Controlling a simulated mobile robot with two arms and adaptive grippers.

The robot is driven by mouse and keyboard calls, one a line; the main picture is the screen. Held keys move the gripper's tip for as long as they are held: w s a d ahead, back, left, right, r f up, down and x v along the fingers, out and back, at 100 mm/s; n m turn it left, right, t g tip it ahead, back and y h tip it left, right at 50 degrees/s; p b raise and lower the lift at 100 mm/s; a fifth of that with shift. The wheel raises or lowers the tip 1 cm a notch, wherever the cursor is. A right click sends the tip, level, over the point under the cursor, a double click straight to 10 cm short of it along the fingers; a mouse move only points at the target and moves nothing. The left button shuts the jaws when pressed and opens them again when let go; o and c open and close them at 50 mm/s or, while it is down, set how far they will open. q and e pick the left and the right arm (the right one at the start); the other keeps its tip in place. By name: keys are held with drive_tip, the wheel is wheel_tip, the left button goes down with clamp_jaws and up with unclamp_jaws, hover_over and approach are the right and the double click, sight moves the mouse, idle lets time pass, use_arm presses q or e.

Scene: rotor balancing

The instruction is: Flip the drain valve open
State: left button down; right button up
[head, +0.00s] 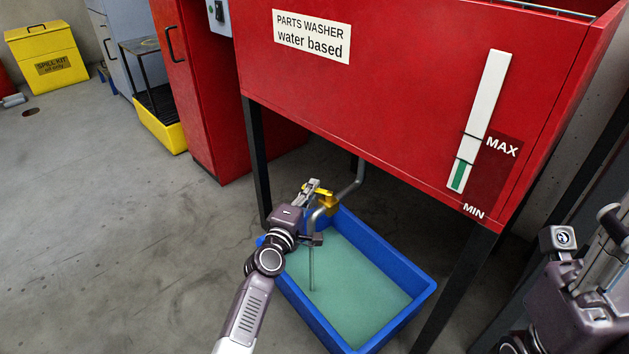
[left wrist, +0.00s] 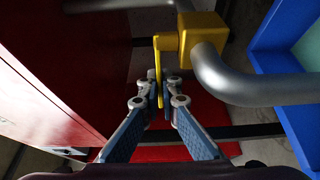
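The yellow drain valve (head: 328,205) sits on a grey pipe (head: 352,182) below the red parts washer (head: 400,90). In the left wrist view the valve body (left wrist: 205,35) has a thin yellow lever (left wrist: 157,72) at its left. My left gripper (head: 316,188) is at the valve, its fingertips (left wrist: 160,92) close together with the lever between them. It looks shut on the lever. A thin grey vertical line (head: 311,265), which looks like a liquid stream, drops from the spout into the blue tray (head: 405,318). My right gripper (head: 605,245) is partly cut off at the right edge.
Greenish liquid (head: 355,285) covers the tray's bottom. The level gauge (head: 478,120) shows a short green column near MIN. The washer's black legs (head: 453,275) stand close around the tray.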

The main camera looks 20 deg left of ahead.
use_arm(q)
drive_tip(key=shift+s+f+n+y+p, duration=0.1)
drive_tip(key=shift+s+n+y+p, duration=0.2)
drive_tip(key=shift+n+y+p, duration=0.55)
drive_tip(key=shift+m, duration=0.25)
drive_tip(key=c, duration=2.2)
unclamp_jaws()
drive_tip(key=shift+o, duration=0.2)
drive_tip(key=s, duration=1.2)
drive_tip(key=shift+d, duration=0.25)
drive_tip(key=shift+c, duration=0.2)
